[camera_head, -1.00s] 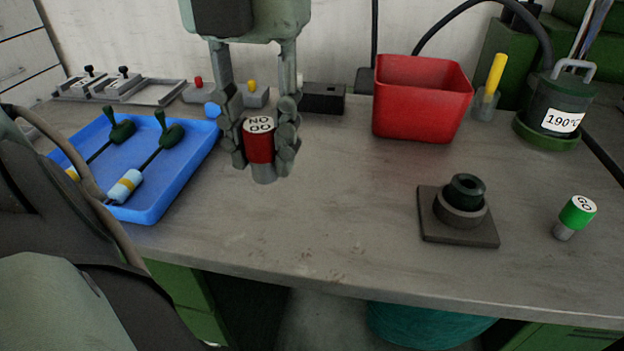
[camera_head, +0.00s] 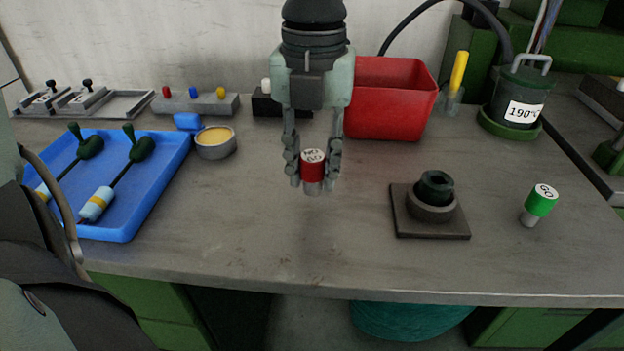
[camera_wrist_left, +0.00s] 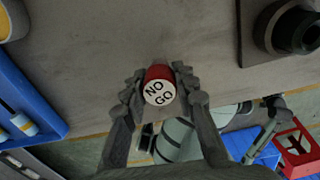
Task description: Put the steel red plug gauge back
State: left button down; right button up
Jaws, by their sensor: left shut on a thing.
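The red plug gauge (camera_head: 312,172) has a white top marked NO GO and a steel lower end. My left gripper (camera_head: 312,180) is shut on it and holds it upright over the middle of the bench; I cannot tell how far its lower end is from the surface. In the left wrist view the red gauge (camera_wrist_left: 159,86) sits between the two fingers. The green GO plug gauge (camera_head: 541,202) stands on the bench at the right, beside a square dark plate (camera_head: 400,224) bearing a ring-shaped part (camera_head: 434,190). My right gripper is not in view.
A blue tray (camera_head: 150,206) with two green-handled tools lies at the left, with a tin (camera_head: 216,146) beside it. A red bin (camera_head: 395,110) stands behind my gripper. A 190°C pot (camera_head: 516,92) is at the back right. The bench front is clear.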

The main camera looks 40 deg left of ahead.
aim_at(312, 186)
pick_arm(q)
notch_tip(312, 186, down, 2)
jog(key=shift+s+f, duration=0.1)
jog(key=shift+f, duration=0.35)
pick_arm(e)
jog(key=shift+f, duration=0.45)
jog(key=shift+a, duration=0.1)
pick_arm(q)
jog(key=shift+f, duration=0.15)
jog(key=c, duration=1.2)
grip_release()
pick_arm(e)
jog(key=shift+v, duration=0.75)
